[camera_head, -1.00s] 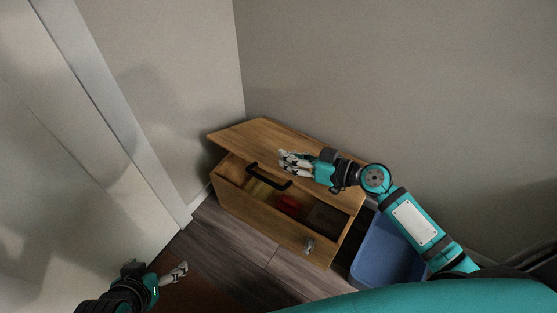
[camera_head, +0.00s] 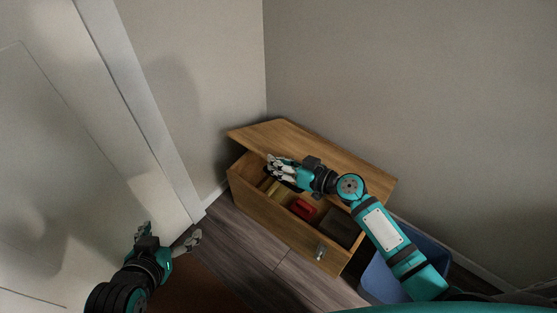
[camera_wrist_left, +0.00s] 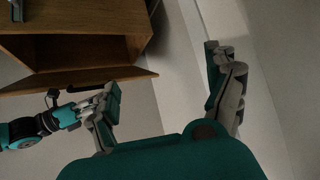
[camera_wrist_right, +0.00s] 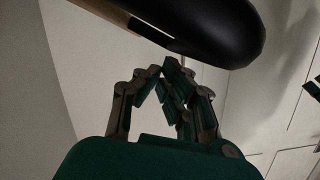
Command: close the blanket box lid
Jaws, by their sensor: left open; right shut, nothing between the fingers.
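The wooden blanket box (camera_head: 270,215) stands on the floor in the corner, with a metal latch (camera_head: 320,251) on its front. Its lid (camera_head: 320,150) is partly open and tilted; the gap shows the inside. My right gripper (camera_head: 274,168) is shut and empty at the lid's front edge, covering the handle in the head view. In the right wrist view a black shape, apparently the handle (camera_wrist_right: 215,25), is close above the fingers (camera_wrist_right: 178,85); contact is unclear. My left gripper (camera_head: 168,236) is open and empty, left of the box. The left wrist view also shows the box (camera_wrist_left: 80,50).
A red item (camera_head: 302,209) and a dark item (camera_head: 342,228) lie inside the box. A blue bin (camera_head: 385,278) stands right of it. A pale door or panel (camera_head: 70,170) is at the left, close to my left gripper. Walls meet behind the box.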

